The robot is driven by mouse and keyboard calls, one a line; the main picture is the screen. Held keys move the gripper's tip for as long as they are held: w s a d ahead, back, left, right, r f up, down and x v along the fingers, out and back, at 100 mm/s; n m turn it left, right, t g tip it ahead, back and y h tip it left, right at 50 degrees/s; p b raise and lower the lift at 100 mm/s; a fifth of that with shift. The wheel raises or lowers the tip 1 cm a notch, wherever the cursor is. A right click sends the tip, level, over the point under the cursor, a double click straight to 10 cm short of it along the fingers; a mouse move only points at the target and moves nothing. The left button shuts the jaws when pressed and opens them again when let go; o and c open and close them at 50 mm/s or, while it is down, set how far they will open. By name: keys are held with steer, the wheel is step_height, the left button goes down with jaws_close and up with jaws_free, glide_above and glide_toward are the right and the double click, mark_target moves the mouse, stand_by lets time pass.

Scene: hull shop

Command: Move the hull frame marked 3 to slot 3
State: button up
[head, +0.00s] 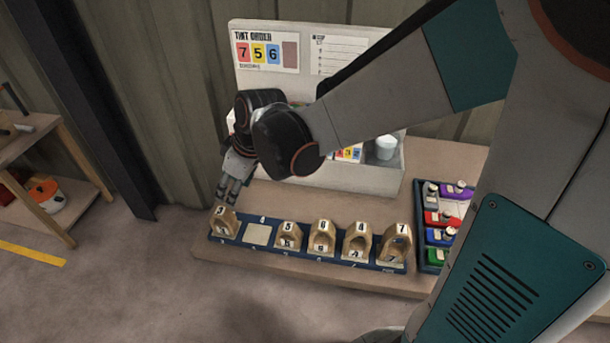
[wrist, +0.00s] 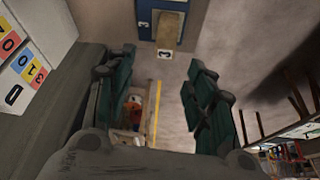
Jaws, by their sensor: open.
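The hull frame marked 3 (head: 223,224) is a small tan arched block at the far left end of the blue rack (head: 238,245). It also shows at the top of the wrist view (wrist: 168,30), with a 3 on its tag. My gripper (head: 227,198) is open and empty, just above and behind this frame. In the wrist view the frame lies beyond the two parted green fingers. To its right is an empty pale slot (head: 257,235) with a 4 behind it.
Several more tan frames (head: 321,239) fill the rack to the right, with tags 5, 6, 4 and 7. A tray of coloured blocks (head: 446,218) stands right of the rack. A pale bin with a sign board (head: 345,178) stands behind. My arm covers the right side.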

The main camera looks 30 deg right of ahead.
steer(key=s+d+r+m+t+h, duration=0.1)
steer(key=s+d+r+m, duration=0.3)
steer(key=s, duration=0.4)
steer(key=s+d+r+m+t+h, duration=0.2)
steer(key=s+d+r+m, duration=0.2)
steer(key=s, duration=0.4)
steer(key=shift+d+r+m+t, duration=0.35)
steer(key=shift+d+r, duration=0.25)
steer(key=shift+d, duration=0.65)
steer(key=shift+c, duration=0.4)
